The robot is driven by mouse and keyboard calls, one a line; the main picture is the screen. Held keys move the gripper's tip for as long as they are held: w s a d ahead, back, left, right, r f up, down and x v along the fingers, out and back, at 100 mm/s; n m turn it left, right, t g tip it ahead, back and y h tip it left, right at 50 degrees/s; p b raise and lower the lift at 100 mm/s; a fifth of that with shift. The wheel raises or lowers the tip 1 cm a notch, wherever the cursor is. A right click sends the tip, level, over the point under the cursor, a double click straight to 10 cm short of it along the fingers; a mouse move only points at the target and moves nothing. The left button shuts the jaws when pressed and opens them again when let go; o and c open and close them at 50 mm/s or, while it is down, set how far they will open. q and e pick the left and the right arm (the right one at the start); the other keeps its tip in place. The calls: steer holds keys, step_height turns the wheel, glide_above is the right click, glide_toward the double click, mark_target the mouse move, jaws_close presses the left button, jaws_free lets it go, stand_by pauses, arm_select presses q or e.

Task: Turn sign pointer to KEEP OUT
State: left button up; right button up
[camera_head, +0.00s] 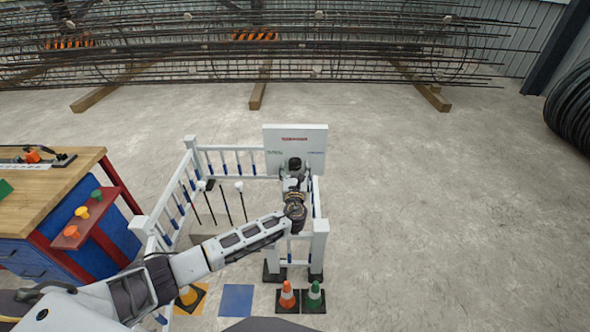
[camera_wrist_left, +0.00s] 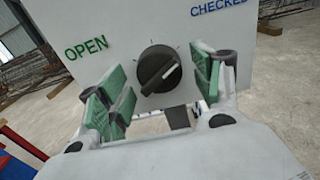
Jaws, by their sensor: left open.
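A white sign board (camera_head: 313,140) stands at the far end of a white railing in the head view, with small red lettering at its top. In the left wrist view the board (camera_wrist_left: 115,20) shows green OPEN at left and blue CHECKED at upper right. A round black pointer knob (camera_wrist_left: 158,69) is on its face. The knob's ridge is slanted, with a pale mark toward the upper right. My left gripper (camera_wrist_left: 160,84) is open, its green pads on either side of the knob with gaps. In the head view the left gripper (camera_head: 293,166) covers the knob.
White railings (camera_head: 240,160) surround a small area with thin white-topped rods. Traffic cones (camera_head: 288,295) stand near the front. A workbench (camera_head: 50,190) is at left. Rebar cages (camera_head: 300,45) lie across the back. The concrete floor at right is clear.

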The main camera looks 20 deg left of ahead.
arm_select(q)
steer(key=shift+c, duration=0.2)
steer(key=c, duration=1)
